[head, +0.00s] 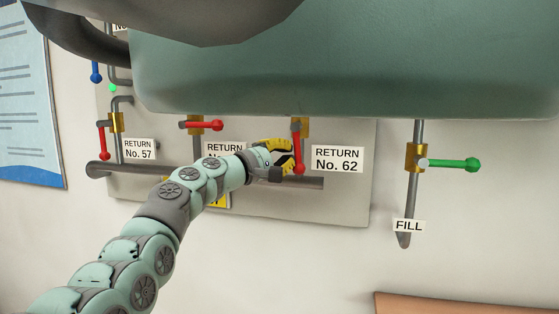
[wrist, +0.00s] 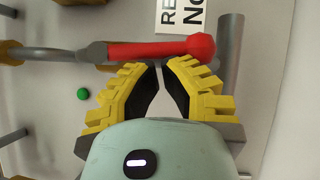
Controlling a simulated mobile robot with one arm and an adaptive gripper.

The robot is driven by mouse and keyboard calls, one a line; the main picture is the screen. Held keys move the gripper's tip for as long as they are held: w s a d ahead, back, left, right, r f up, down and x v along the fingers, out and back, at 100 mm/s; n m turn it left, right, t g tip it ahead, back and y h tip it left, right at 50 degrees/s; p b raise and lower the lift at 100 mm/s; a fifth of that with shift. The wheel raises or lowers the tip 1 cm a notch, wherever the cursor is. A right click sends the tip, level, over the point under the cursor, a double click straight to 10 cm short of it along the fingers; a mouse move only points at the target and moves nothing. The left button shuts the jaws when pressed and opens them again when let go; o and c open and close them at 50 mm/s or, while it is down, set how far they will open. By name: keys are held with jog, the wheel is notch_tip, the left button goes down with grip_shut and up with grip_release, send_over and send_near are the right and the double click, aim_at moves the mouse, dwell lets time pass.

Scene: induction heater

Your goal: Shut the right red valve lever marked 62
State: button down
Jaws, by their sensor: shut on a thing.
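The red valve lever (head: 299,151) hangs straight down from its brass valve, just left of the label "RETURN No. 62" (head: 337,159). Its ball end is at the bottom, in front of a grey horizontal pipe. My gripper (head: 290,160) has yellow fingers and is at the lever's lower part from the left. In the wrist view the lever (wrist: 150,50) lies across the picture, with its red ball at the right. The tips of my gripper (wrist: 160,66) are close together at the lever, near the ball. The exact contact is partly hidden.
Another red lever (head: 205,125) points right, left of this one. A third red lever (head: 102,142) hangs by "RETURN No. 57" (head: 138,149). A green lever (head: 455,163) sits at the FILL pipe. A large green tank (head: 350,60) overhangs the panel.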

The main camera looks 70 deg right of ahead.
aim_at(301, 166)
jog(key=s+n+h+b, duration=0.1)
jog(key=b, duration=0.1)
jog(key=s+f+n+b, duration=0.1)
jog(key=n+b, duration=0.1)
jog(key=shift+d+f+h, duration=0.1)
jog(key=shift+h, duration=0.3)
jog(key=s+n+h+b, duration=0.1)
jog(key=b, duration=0.1)
jog(key=n+h+b, duration=0.1)
jog(key=n, duration=0.1)
jog(key=shift+s+n+t+b, duration=0.3)
jog(key=shift+s+t+b, duration=0.05)
jog(key=shift+t, duration=0.05)
jog(key=s+r+n+t+h+b, duration=0.1)
jog(key=n+t+b, duration=0.2)
jog(key=n, duration=0.1)
jog(key=s+r+n+t+h+b, duration=0.1)
jog(key=n+t+b, duration=0.2)
jog(key=n, duration=0.2)
jog(key=s+r+n+t+h+b, duration=0.1)
jog(key=s+n+t+b, duration=0.1)
jog(key=n, duration=0.3)
jog(key=shift+d+r+t+h+b, duration=0.3)
jog(key=shift+r+t+h+b, duration=0.1)
jog(key=shift+t+b, duration=0.25)
jog(key=shift+s+r+g, duration=0.1)
jog(key=shift+r+g, duration=0.05)
jog(key=shift+g, duration=0.1)
